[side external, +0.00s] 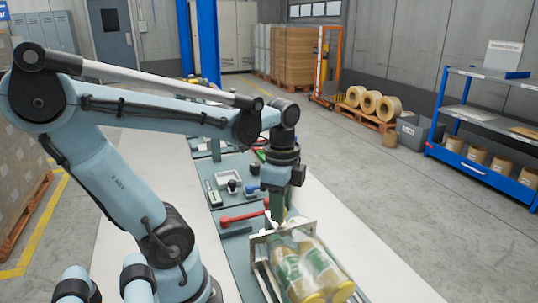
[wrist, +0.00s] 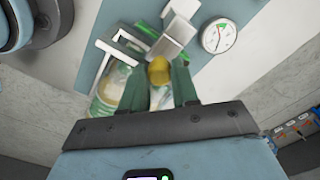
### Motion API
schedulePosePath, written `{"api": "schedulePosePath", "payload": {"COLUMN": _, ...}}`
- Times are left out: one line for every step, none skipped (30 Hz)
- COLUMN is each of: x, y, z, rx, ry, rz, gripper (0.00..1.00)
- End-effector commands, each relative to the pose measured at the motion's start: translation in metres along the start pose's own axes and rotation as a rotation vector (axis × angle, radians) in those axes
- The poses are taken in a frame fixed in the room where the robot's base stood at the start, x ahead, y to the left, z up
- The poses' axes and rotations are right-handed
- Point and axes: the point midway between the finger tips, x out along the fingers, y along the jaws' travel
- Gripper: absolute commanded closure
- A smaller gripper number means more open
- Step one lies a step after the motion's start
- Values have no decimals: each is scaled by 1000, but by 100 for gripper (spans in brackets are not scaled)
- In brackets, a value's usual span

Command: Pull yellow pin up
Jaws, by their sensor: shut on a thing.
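The yellow pin (wrist: 158,70) shows as a round yellow head between the two green fingers of my gripper (wrist: 157,84) in the wrist view. My gripper is shut on it. In the side view my gripper (side external: 278,207) points down at the near end of the bench, just behind the metal frame around the bottles. The fingers and frame largely hide the pin there, and its lower part is hidden in both views.
Bottles (side external: 309,268) with green labels and yellow ends lie in a clear-sided metal fixture (side external: 268,237) beside my gripper. A red-handled lever (side external: 243,217) and small tray (side external: 228,178) are farther back. A round gauge (wrist: 218,36) is near the pin. The white bench right of the fixture is clear.

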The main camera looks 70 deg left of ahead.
Motion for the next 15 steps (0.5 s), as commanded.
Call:
{"api": "schedulePosePath", "payload": {"x": 0, "y": 0, "z": 0, "rx": 0, "ry": 0, "rz": 0, "gripper": 97}}
{"api": "schedulePosePath", "payload": {"x": 0, "y": 0, "z": 0, "rx": 0, "ry": 0, "rz": 0, "gripper": 100}}
{"api": "schedulePosePath", "payload": {"x": 0, "y": 0, "z": 0, "rx": 0, "ry": 0, "rz": 0, "gripper": 100}}
{"api": "schedulePosePath", "payload": {"x": 0, "y": 0, "z": 0, "rx": 0, "ry": 0, "rz": 0, "gripper": 100}}
{"api": "schedulePosePath", "payload": {"x": 0, "y": 0, "z": 0, "rx": 0, "ry": 0, "rz": 0, "gripper": 100}}
{"api": "schedulePosePath", "payload": {"x": 0, "y": 0, "z": 0, "rx": 0, "ry": 0, "rz": 0, "gripper": 100}}
{"api": "schedulePosePath", "payload": {"x": 0, "y": 0, "z": 0, "rx": 0, "ry": 0, "rz": 0, "gripper": 100}}
{"api": "schedulePosePath", "payload": {"x": 0, "y": 0, "z": 0, "rx": 0, "ry": 0, "rz": 0, "gripper": 100}}
{"api": "schedulePosePath", "payload": {"x": -1, "y": 0, "z": 0, "rx": 0, "ry": 0, "rz": 0, "gripper": 100}}
{"api": "schedulePosePath", "payload": {"x": -2, "y": 0, "z": 0, "rx": 0, "ry": 0, "rz": 0, "gripper": 100}}
{"api": "schedulePosePath", "payload": {"x": -4, "y": 0, "z": 0, "rx": 0, "ry": 0, "rz": 0, "gripper": 100}}
{"api": "schedulePosePath", "payload": {"x": -8, "y": 0, "z": 0, "rx": 0, "ry": 0, "rz": 0, "gripper": 100}}
{"api": "schedulePosePath", "payload": {"x": -11, "y": -1, "z": 0, "rx": 0, "ry": 0, "rz": 1, "gripper": 100}}
{"api": "schedulePosePath", "payload": {"x": -15, "y": -1, "z": 0, "rx": 1, "ry": 1, "rz": 1, "gripper": 100}}
{"api": "schedulePosePath", "payload": {"x": -20, "y": -1, "z": -1, "rx": 1, "ry": 1, "rz": 1, "gripper": 100}}
